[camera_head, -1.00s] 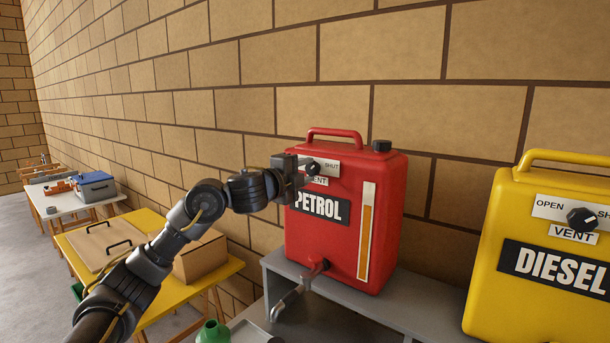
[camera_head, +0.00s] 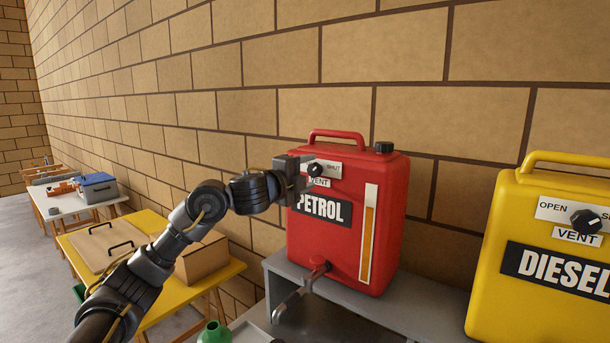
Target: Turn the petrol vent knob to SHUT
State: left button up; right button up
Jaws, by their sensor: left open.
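The red petrol can (camera_head: 335,255) stands on a grey shelf, with a PETROL label and an amber level strip on its front. Its black vent knob (camera_head: 315,170) sits on a white plate above a VENT label. SHUT is readable at the plate's right; the OPEN side is hidden by my gripper. My left gripper (camera_head: 308,172) is at the knob from the left, its open fingers beside or around it; I cannot tell if they touch it. The knob's pointer is too small to read surely. My right gripper is not in view.
A yellow diesel can (camera_head: 490,225) with its own vent knob (camera_head: 584,221) stands to the right. The grey shelf (camera_head: 430,290) is clear between the cans. Yellow table (camera_head: 75,238) at left.

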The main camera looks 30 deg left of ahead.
pick_arm(q)
jog(key=s+a+b, duration=0.1)
jog(key=s+b, duration=0.1)
jog(key=s, duration=0.8)
jog(key=shift+s+a, duration=0.25)
jog(key=shift+s, duration=0.15)
